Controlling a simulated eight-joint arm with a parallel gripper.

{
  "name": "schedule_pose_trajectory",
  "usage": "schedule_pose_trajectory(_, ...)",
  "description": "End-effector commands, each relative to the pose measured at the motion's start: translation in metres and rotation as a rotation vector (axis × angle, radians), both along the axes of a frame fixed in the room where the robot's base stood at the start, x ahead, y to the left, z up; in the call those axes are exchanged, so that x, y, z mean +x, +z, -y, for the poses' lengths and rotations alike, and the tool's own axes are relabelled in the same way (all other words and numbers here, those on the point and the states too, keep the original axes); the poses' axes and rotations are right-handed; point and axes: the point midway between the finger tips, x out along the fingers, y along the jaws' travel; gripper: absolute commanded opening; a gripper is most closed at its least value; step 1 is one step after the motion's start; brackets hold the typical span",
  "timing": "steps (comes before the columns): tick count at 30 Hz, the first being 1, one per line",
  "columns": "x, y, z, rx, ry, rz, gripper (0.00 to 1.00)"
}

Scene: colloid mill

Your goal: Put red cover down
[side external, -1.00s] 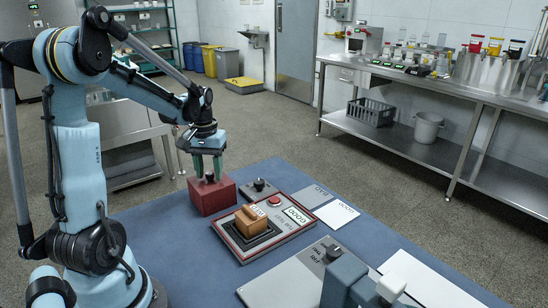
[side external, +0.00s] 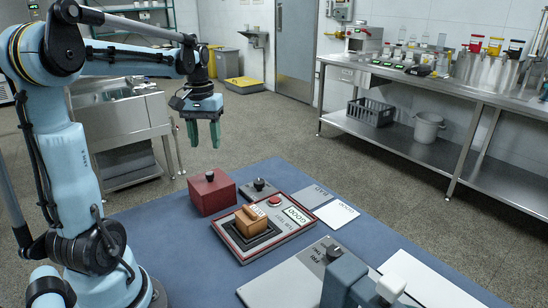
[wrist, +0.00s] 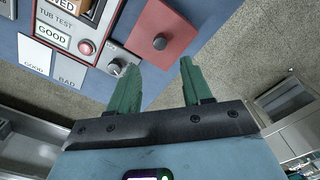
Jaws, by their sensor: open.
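The red cover (side external: 211,194) is a box with a dark knob on top. It rests upright on the blue table top at its far left edge in the side view. It also shows in the wrist view (wrist: 170,28), ahead of my fingers, with its knob free. My gripper (side external: 204,146) hangs above the red cover, clear of it, with its green fingers pointing down. In the wrist view my gripper (wrist: 158,72) is open with nothing between the fingers.
Right of the cover are a small black knob unit (side external: 259,189) and a tester panel (side external: 290,212) with a red button and an orange-brown block (side external: 252,220). White and grey cards (side external: 336,214) lie beyond. A grey-blue device (side external: 345,282) stands at the front.

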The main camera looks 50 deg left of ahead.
Motion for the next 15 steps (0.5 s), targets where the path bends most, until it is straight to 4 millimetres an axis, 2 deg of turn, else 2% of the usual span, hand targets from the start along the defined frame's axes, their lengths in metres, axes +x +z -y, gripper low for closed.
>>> schedule_pose_trajectory(3, 0.000, 0.015, 0.000, 0.000, 0.000, 0.000, 0.49)
schedule_pose_trajectory(10, 0.001, 0.029, 0.003, 0.004, -0.009, 0.005, 0.49)
schedule_pose_trajectory(13, 0.006, 0.028, 0.020, 0.025, -0.057, 0.032, 0.49)
schedule_pose_trajectory(15, 0.011, 0.026, 0.041, 0.053, -0.120, 0.070, 0.49)
